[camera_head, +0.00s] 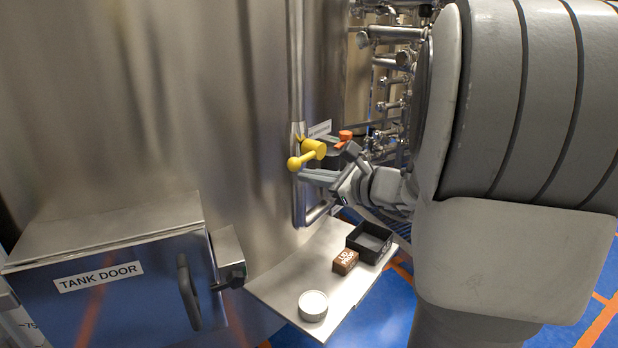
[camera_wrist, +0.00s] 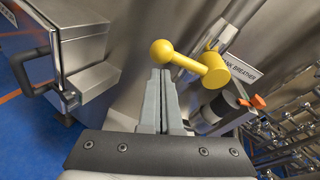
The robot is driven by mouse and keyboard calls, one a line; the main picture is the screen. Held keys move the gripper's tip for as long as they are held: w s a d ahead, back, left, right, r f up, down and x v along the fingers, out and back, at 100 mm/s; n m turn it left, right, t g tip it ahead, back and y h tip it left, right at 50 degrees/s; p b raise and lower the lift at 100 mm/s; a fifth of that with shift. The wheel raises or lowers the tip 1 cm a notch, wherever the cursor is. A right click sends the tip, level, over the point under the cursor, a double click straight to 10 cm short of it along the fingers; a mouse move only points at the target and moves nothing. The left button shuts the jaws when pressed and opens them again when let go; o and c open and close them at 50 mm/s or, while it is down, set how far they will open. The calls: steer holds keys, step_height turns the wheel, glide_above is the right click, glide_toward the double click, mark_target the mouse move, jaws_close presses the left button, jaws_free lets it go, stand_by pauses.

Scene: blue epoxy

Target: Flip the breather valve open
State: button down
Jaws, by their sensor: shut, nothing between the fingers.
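The breather valve's yellow handle (camera_head: 308,155) is on a pipe on the tank wall, its lever ending in a round knob that points left and slightly down. In the wrist view the yellow handle (camera_wrist: 188,62) runs from a thick hub at right to the ball knob at upper left. My gripper (camera_head: 304,176) is just below the knob in the head view. In the wrist view my gripper (camera_wrist: 161,74) has its grey fingers together and empty, tips just under the knob and lever. I cannot tell whether they touch it.
A "TANK BREATHER" label (camera_wrist: 240,72) is beside the hub, with an orange-handled fitting (camera_head: 346,134) close by. Below is a shelf (camera_head: 283,287) with a black tray (camera_head: 352,243), a brown block (camera_head: 345,262) and a round white-topped tin (camera_head: 313,305). The tank door box (camera_head: 115,275) is at lower left.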

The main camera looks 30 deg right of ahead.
steer(key=shift+r, duration=0.1)
steer(key=shift+r+m+p, duration=0.15)
steer(key=shift+m+p, duration=0.15)
steer(key=shift+p, duration=0.3)
